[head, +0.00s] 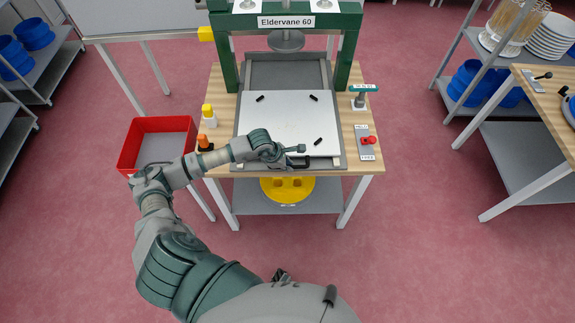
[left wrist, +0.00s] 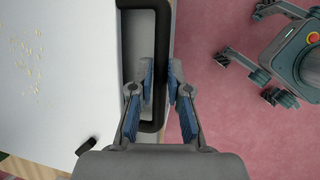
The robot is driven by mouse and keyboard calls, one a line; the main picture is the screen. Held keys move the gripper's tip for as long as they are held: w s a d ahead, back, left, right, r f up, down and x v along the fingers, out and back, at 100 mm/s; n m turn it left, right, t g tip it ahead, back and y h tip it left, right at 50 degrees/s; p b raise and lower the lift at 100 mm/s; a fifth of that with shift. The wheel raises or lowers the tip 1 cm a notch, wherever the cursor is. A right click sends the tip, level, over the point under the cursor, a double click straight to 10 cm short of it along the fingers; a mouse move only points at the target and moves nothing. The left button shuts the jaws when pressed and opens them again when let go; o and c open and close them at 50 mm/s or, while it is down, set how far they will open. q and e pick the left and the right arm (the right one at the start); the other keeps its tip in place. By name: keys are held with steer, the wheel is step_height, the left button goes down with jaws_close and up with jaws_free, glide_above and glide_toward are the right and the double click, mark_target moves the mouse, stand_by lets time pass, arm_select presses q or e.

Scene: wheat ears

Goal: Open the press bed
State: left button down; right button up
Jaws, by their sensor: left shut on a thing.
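The press bed (head: 242,150) is a grey tray on the wooden table, with a white plate (head: 285,110) on top. Its black handle (head: 303,163) is at the front edge. My left gripper (head: 297,158) is at that handle. In the left wrist view the fingers of my left gripper (left wrist: 161,80) stand on either side of the handle (left wrist: 154,126) and are shut on it. The white plate (left wrist: 75,60) fills the left of that view, with small yellowish specks on it. The green press frame (head: 348,45), labelled "Eldervane 60", stands over the back. My right gripper does not show.
A red bin (head: 128,150) stands left of the table. A yellow-capped bottle (head: 208,116) and an orange-capped bottle (head: 205,146) stand on the left edge. A red knob (head: 368,141) is on the right. Several short black pieces lie on the plate. The floor in front is clear.

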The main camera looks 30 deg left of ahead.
arm_select(q)
steer(key=shift+w+r, duration=0.1)
steer(key=shift+r, duration=0.05)
steer(key=c, duration=1.2)
jaws_free()
steer(key=shift+o, duration=0.3)
steer(key=v, duration=1.2)
steer(key=shift+d, duration=0.1)
